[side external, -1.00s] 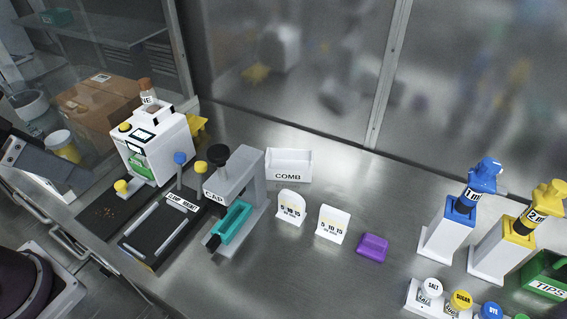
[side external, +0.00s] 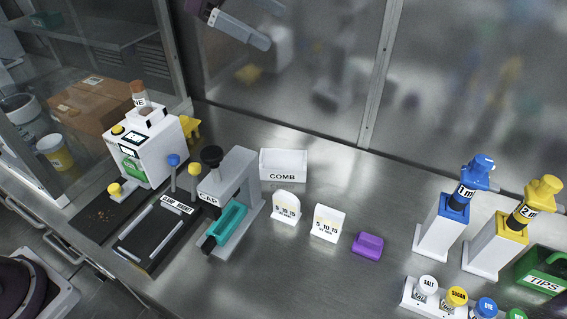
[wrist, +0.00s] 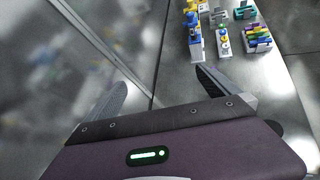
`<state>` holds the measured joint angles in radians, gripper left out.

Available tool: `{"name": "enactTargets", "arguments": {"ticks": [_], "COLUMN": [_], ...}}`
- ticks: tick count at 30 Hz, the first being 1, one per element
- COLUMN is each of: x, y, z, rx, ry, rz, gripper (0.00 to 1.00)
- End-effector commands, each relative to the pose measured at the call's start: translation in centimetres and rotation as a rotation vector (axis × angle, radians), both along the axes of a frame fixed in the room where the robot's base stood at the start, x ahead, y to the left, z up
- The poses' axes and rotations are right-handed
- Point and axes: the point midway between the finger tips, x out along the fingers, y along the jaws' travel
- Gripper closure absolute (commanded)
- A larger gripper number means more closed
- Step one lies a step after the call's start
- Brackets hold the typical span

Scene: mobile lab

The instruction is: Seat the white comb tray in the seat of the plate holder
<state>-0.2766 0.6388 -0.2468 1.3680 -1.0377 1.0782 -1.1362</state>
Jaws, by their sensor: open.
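The white comb tray (side external: 283,165), labelled COMB, stands on the steel counter near the back wall, behind and right of the grey clamp frame. No part is labelled as the plate holder. A black bed with two pale rails (side external: 160,233), labelled with what looks like CLAMP MOUNT, lies at the left. The grey frame (side external: 240,185), with a black knob and a teal block (side external: 226,222), stands beside it. My gripper (side external: 240,28) is high at the top, well away from the tray. In the wrist view my gripper (wrist: 165,92) has its fingers wide apart with nothing between them.
Blue (side external: 445,225) and yellow (side external: 500,240) pipette stands, a vial rack and a green tips box are at the right. A white machine (side external: 150,150) stands left.

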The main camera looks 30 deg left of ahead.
Motion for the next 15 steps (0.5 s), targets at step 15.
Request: {"name": "enactTargets", "arguments": {"ticks": [15], "x": [3.8], "y": [1.5], "z": [-25.1], "rx": [-0.178], "ry": [0.142], "rz": [0.122], "gripper": [0.0]}}
